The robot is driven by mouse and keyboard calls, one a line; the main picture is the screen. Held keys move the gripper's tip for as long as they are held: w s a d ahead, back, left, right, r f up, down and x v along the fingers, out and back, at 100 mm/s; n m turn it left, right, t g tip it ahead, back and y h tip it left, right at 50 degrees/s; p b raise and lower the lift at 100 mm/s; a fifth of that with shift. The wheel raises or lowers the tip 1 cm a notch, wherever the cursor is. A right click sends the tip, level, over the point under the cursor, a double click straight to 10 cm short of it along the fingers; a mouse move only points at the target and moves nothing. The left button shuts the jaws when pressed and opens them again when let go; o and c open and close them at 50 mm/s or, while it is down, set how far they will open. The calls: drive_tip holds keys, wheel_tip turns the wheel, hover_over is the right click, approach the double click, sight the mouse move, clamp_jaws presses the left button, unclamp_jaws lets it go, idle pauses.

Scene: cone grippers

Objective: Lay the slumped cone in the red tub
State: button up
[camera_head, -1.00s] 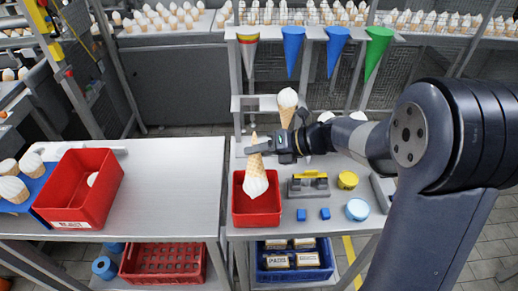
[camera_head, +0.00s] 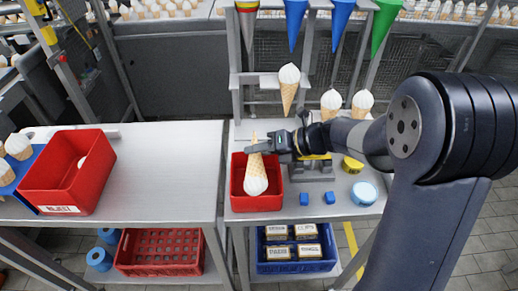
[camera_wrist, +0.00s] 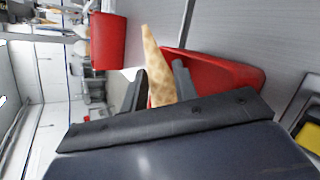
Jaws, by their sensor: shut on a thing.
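A cone (camera_head: 256,176) with a tan wafer and white top hangs upside down in my gripper (camera_head: 256,147). My gripper is shut on the wafer, which also shows between the fingers in the wrist view (camera_wrist: 155,75). The cone's white top is down inside a small red tub (camera_head: 257,203) on the right-hand table. I cannot tell whether it touches the tub's floor. A larger red tub (camera_head: 66,180), marked with a white label, stands on the left table and has a white-topped item inside.
Two small blue blocks (camera_head: 316,198), a light-blue round lid (camera_head: 364,193) and a yellow round piece (camera_head: 352,165) lie right of the small tub. A rack behind holds upright cones (camera_head: 289,85). The left table's middle (camera_head: 165,170) is clear.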

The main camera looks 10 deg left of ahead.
drive_tip(key=o, duration=0.8)
drive_tip(key=shift+c, duration=0.4)
drive_tip(key=shift+o, duration=1.4)
drive_tip(key=shift+s+f, duration=0.1)
drive_tip(key=shift+d+f, duration=0.1)
drive_tip(key=shift+c, duration=0.4)
drive_tip(key=shift+o, duration=0.3)
